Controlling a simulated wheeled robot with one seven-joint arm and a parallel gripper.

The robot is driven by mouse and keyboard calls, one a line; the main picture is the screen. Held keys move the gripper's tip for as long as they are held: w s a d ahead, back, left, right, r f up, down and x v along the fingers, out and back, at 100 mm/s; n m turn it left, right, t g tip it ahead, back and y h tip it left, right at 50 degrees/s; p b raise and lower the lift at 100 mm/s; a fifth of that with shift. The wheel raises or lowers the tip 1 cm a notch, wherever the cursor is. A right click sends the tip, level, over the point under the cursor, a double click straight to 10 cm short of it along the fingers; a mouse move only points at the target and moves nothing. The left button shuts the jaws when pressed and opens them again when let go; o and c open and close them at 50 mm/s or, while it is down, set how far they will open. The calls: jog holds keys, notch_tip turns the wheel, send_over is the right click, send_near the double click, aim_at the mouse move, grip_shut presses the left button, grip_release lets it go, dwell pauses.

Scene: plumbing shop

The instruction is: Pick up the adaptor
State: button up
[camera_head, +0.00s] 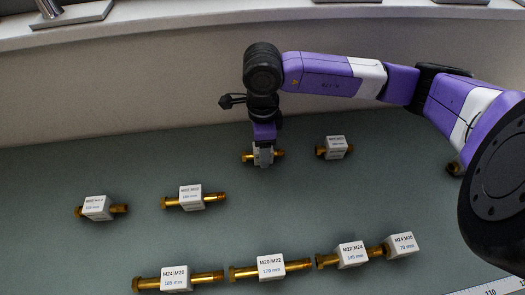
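Several brass adaptors, each with a white labelled block around its middle, lie on the green-grey surface. My gripper (264,150) points down at one adaptor (249,155) in the back row, left of another adaptor (335,148). The gripper covers part of this adaptor's block, and its brass ends show on both sides. Whether the fingers are closed on the block or only around it is too small to tell. The label on this block is hidden.
Two adaptors, one at far left (97,208) and one beside it (190,196), lie in the middle row. The front row holds a long adaptor (175,278), then others (270,267), (351,254) and (401,245). A pale wall (150,90) stands behind. A ruler (490,288) lies at front right.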

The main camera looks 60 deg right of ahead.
grip_shut()
jog(key=shift+r, duration=0.1)
notch_tip(320, 180, up, 20)
jog(key=b, duration=0.2)
dwell(0.5)
